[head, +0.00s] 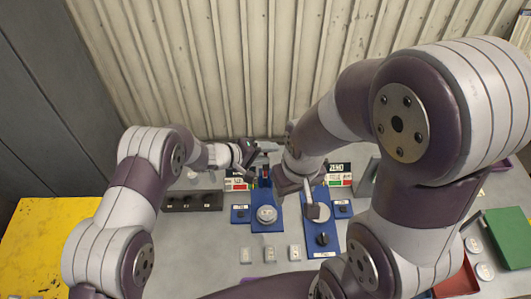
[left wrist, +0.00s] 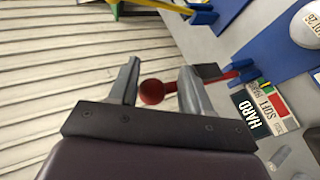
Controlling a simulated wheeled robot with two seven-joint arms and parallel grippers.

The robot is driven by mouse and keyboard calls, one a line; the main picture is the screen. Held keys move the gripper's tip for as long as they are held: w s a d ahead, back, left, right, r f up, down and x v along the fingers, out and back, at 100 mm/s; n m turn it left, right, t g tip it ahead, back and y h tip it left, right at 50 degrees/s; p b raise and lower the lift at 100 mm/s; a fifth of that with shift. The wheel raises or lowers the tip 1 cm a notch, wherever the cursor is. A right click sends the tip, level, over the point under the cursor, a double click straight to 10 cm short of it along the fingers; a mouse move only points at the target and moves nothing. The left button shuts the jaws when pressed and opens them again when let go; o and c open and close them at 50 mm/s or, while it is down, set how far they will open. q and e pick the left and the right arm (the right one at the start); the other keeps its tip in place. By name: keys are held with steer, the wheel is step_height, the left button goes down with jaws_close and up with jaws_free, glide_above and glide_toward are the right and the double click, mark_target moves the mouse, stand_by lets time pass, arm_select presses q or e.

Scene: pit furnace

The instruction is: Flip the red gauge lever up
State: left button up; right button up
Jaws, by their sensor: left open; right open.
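In the left wrist view a red lever (left wrist: 215,82) with a round red knob (left wrist: 152,92) reaches out from a blue mount (left wrist: 292,64). The knob shows between the two fingers of my left gripper (left wrist: 160,68). The fingers are apart; I cannot tell whether either touches the lever. In the head view my left gripper (head: 265,148) is at the back of the left blue panel (head: 267,226), and the lever is hard to make out there. My right gripper (head: 312,205) is over the right blue panel (head: 329,222), open, its fingers partly hidden.
A HARD/SOFT label (left wrist: 262,110) is beside the lever. A round white gauge (head: 266,214) is on the left panel and a black knob (head: 323,239) on the right one. A corrugated wall (head: 260,70) stands close behind.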

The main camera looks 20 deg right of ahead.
arm_select(q)
steer(key=shift+f, duration=0.1)
steer(key=shift+w+a+r, duration=0.1)
steer(key=shift+r, duration=0.1)
steer(key=w+a+r+p, duration=0.5)
steer(key=a+r+p, duration=0.2)
steer(key=a, duration=0.3)
steer(key=shift+r, duration=0.8)
